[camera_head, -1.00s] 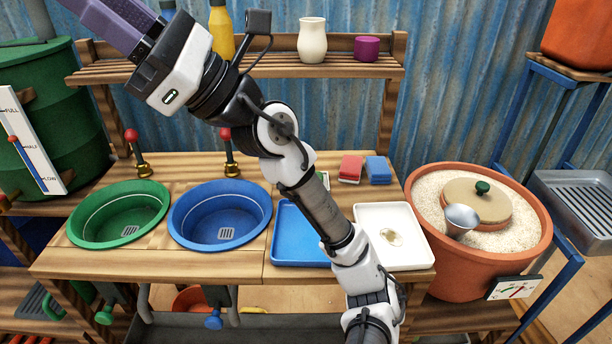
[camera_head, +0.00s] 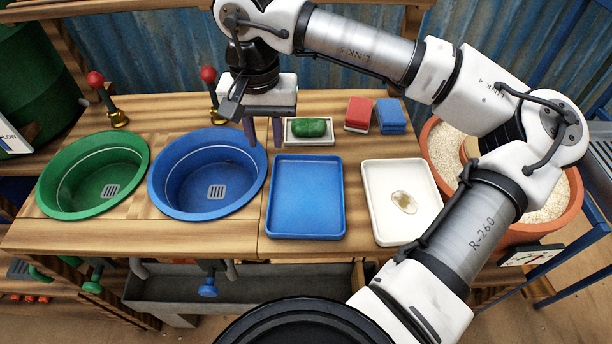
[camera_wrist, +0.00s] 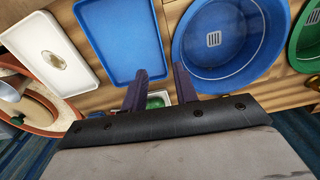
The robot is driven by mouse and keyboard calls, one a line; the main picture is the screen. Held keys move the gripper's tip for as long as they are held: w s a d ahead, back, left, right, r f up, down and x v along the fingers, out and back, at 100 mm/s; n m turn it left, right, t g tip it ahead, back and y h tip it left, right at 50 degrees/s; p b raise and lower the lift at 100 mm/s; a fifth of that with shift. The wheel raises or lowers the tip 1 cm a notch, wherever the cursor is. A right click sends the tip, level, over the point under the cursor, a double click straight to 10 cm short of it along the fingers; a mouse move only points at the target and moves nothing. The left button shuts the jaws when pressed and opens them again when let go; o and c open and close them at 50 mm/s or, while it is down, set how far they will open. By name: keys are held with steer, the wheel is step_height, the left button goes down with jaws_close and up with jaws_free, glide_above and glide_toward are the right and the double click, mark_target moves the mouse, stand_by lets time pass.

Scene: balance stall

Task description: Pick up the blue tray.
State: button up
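The blue tray (camera_head: 305,196) lies flat and empty on the wooden counter, between the blue basin and the white tray. It also shows in the wrist view (camera_wrist: 120,38), just beyond my gripper. My gripper (camera_head: 264,143) points down near the tray's back left corner, between the blue basin and a small dish. Its two purple fingers are apart with nothing between them in the wrist view (camera_wrist: 161,84). The fingers do not hold the tray. I cannot tell how high the fingertips are above the counter.
The blue basin (camera_head: 178,190) and green basin (camera_head: 80,185) are at left. A white tray (camera_head: 382,180) with a pale stain is at right. A dish with a green soap (camera_head: 309,127), a red sponge (camera_head: 358,113) and a blue sponge (camera_head: 391,117) sit behind. Red-knobbed taps (camera_head: 210,78) stand at back.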

glide_above(271, 187)
step_height(271, 187, down, 8)
steer(key=shift+s+d+f+p, duration=0.1)
steer(key=shift+f+p, duration=0.1)
steer(key=shift+p, duration=0.25)
steer(key=shift+f+p, duration=0.8)
steer(key=shift+f, duration=1.85)
jaws_close()
